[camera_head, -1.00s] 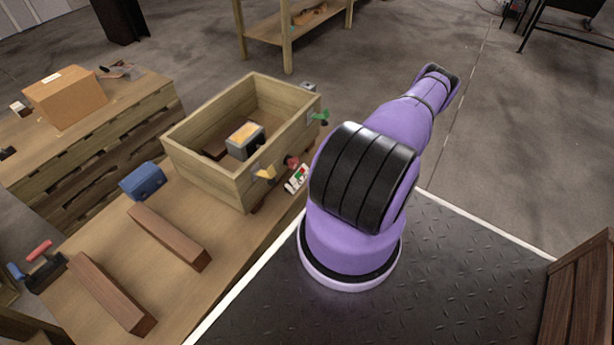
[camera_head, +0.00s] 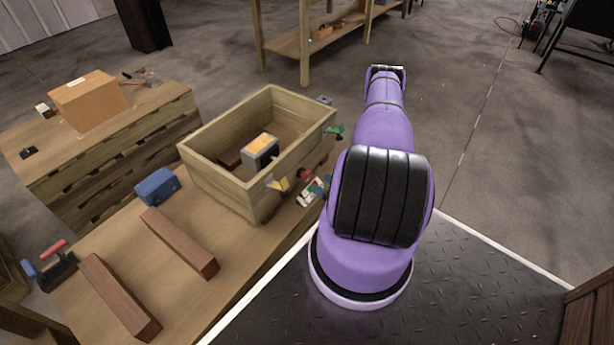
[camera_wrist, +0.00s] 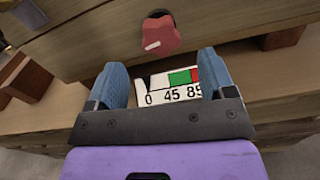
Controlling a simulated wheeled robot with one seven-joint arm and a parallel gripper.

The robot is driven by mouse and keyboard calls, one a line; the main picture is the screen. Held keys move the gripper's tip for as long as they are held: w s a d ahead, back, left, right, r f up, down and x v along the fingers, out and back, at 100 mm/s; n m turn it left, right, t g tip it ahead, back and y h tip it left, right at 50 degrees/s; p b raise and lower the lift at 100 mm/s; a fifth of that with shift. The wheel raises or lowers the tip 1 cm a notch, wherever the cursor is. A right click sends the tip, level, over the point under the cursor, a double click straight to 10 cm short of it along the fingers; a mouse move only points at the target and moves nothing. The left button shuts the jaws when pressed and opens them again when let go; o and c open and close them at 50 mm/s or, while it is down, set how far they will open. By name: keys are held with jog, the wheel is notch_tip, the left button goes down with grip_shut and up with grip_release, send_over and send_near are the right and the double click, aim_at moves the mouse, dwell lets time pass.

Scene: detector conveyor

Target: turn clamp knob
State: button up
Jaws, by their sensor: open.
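A red knob (camera_wrist: 160,36) with a pale mark on its face sits on the wooden side ahead of my gripper (camera_wrist: 161,64) in the wrist view. Below it, a white dial plate (camera_wrist: 171,88) has green and red bands and the numbers 0, 45 and a partly covered third. My two blue fingers are open and empty, one at each side of the plate, with the knob just beyond and between the tips. In the head view the red knob (camera_head: 304,175) and plate (camera_head: 311,192) show at the box's near side; my arm hides most of the gripper.
A wooden box (camera_head: 222,194) on the bench holds a grey and yellow block (camera_head: 261,147). A yellow piece (camera_head: 279,184) and a green one (camera_head: 335,130) stick out of its side. A blue block (camera_head: 156,186) and two brown bars (camera_head: 180,243) lie on the bench.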

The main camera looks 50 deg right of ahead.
aim_at(309, 177)
jog(key=w, duration=0.7)
jog(key=shift+w+a, duration=0.25)
jog(key=shift+w, duration=0.05)
jog(key=c, duration=0.9)
